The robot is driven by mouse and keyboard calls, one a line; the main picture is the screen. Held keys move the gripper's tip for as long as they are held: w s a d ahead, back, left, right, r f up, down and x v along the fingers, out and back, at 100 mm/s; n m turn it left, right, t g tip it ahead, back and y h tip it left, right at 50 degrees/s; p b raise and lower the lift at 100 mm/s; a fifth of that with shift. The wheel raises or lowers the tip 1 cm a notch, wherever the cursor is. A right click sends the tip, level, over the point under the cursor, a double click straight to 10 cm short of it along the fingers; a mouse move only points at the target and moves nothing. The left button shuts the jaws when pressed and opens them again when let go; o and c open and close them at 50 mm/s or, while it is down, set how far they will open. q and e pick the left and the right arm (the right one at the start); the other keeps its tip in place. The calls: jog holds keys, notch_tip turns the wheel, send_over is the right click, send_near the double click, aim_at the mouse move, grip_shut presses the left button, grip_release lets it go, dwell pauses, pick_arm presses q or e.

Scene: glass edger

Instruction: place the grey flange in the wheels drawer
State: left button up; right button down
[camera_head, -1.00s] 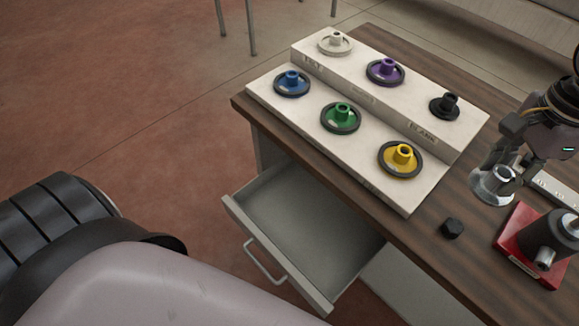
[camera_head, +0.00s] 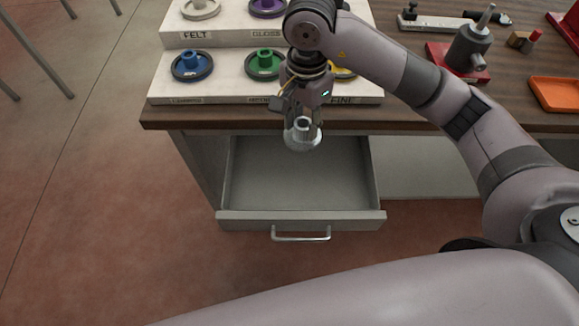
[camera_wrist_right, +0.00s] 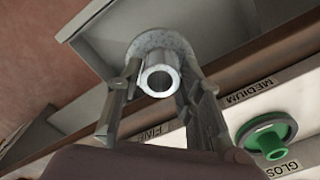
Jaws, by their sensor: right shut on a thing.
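The grey flange (camera_head: 303,135) hangs in my right gripper (camera_head: 303,120), which is shut on its hub. In the right wrist view the flange's round hub (camera_wrist_right: 158,78) sits between the two fingers (camera_wrist_right: 150,95), with its disc on the far side. The wheels drawer (camera_head: 300,218) is pulled open below the table edge, and its visible floor is empty. In the head view the flange appears over the rear part of the drawer opening; its exact height above it is hard to tell. My left gripper is not in view.
A stepped white rack (camera_head: 225,90) with coloured wheels stands on the table behind my right gripper. The wooden table edge (camera_head: 400,126) runs close behind the flange. A red-based tool (camera_head: 465,60) and an orange tray (camera_head: 560,93) lie to the right.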

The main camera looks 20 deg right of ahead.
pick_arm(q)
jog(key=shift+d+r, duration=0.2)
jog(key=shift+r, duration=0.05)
pick_arm(e)
jog(key=shift+d+f, duration=0.15)
jog(key=shift+f, duration=9.45)
pick_arm(q)
jog(key=shift+p, duration=0.3)
pick_arm(e)
jog(key=c, duration=1.1)
grip_release()
